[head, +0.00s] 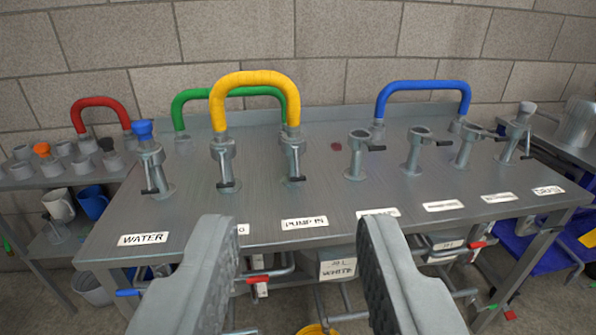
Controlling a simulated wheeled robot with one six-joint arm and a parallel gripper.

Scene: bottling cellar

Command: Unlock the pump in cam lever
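The PUMP IN label (304,223) is on the front of the grey metal bench (330,190). Behind it stands an upright grey coupling (294,158) carrying the right end of the yellow hose (254,79). Its small dark cam lever (297,179) sits low on the coupling's front; I cannot tell whether it is locked. The yellow hose's left end is on the neighbouring coupling (224,163), which has a similar dark lever. My gripper (297,226) is open, its two grey fingers wide apart with nothing between them, in front of the bench edge and the label.
A coupling with a blue cap (142,131) stands behind the WATER label (143,239). Several open couplings stand to the right, towards the DRAIN label (548,190). Green (189,98), blue (424,84) and red (100,102) hoses arch behind. Pipes with coloured valve handles hang below the bench.

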